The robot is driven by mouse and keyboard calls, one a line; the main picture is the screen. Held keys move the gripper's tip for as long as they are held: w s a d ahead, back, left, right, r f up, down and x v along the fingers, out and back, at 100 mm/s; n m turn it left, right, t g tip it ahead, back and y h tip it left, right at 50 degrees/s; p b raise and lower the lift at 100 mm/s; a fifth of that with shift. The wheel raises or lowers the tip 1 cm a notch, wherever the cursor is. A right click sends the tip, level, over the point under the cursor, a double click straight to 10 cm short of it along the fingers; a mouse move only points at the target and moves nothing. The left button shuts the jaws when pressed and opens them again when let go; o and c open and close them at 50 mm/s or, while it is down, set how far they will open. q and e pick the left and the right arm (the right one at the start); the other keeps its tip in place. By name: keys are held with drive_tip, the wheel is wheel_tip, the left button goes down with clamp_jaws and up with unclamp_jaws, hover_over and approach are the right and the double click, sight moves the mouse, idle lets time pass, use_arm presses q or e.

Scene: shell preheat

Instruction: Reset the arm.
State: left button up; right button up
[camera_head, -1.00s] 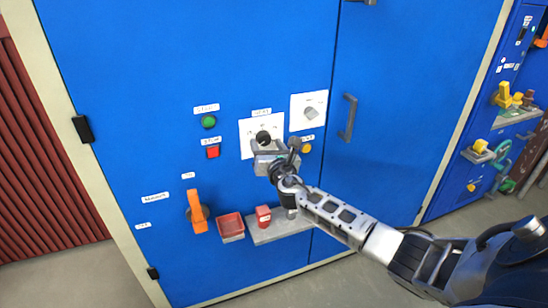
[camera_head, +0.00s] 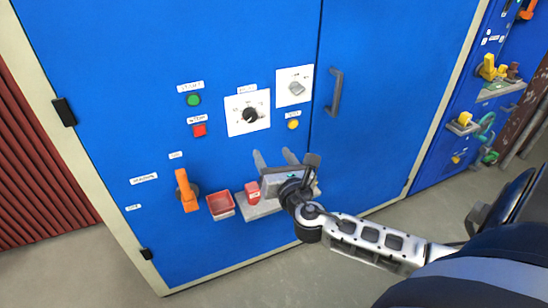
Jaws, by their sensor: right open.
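My right gripper (camera_head: 274,158) is open and empty in the head view. Its two grey fingers point up and to the left, in front of the blue cabinet (camera_head: 150,50). It is below the black knob (camera_head: 250,115) on its white plate and apart from it. It hides part of the small grey shelf (camera_head: 261,209). My right arm comes in from the lower right. My left gripper is not in view.
Nearby on the cabinet are a green button (camera_head: 193,100), a red button (camera_head: 199,130), a yellow button (camera_head: 293,124), a grey knob (camera_head: 297,88), an orange lever (camera_head: 186,191), a red tray (camera_head: 221,206), a red block (camera_head: 252,192) and a door handle (camera_head: 335,92).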

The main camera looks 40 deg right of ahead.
idle(0.4)
drive_tip(key=s+a+f+m+g+y, duration=0.45)
drive_tip(key=s+a+f+m, duration=0.55)
drive_tip(key=f+m, duration=0.4)
drive_tip(key=s+a+f+m+g+y, duration=0.2)
drive_tip(key=s+a+m, duration=0.6)
drive_tip(key=m, duration=0.5)
drive_tip(key=shift+s+a+f+m+y, duration=0.15)
drive_tip(key=shift+a+f+m+y, duration=0.3)
drive_tip(key=shift+y, duration=0.3)
drive_tip(key=shift+a+r+g, duration=0.1)
drive_tip(key=shift+g, duration=0.15)
